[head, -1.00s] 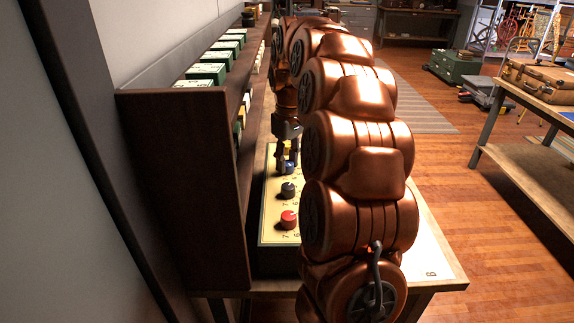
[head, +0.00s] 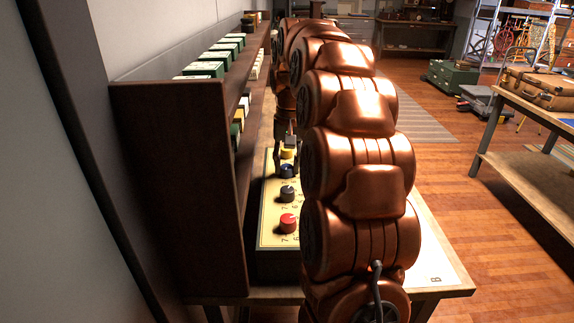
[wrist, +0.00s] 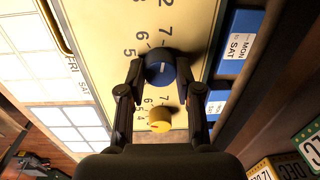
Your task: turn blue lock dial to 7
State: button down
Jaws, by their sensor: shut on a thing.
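The blue lock dial (wrist: 160,68) is a round knob with a pale pointer line, on a cream panel (wrist: 117,15) printed with black numbers. My gripper (wrist: 159,72) is shut on it, one finger on each side. In the wrist view a 7 and a 6 show near the dial; I cannot tell exactly which number the pointer meets. A yellow dial (wrist: 159,119) sits between the fingers, nearer my palm. In the head view the blue dial (head: 287,171) shows below my gripper (head: 287,165), partly hidden by the fingers.
A dark dial (head: 287,194) and a red dial (head: 288,223) are nearer on the same panel. A tall dark wooden shelf (head: 180,190) with green and white boxes stands close on the left. Blue day labels (wrist: 242,40) lie beside the panel.

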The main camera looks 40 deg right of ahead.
aim_at(289, 166)
dwell(0.4)
jog(key=c, duration=0.8)
grip_release()
jog(key=shift+s+d+r, duration=0.1)
jog(key=shift+r, duration=1.8)
jog(key=shift+d+r, duration=0.1)
jog(key=shift+r, duration=1.75)
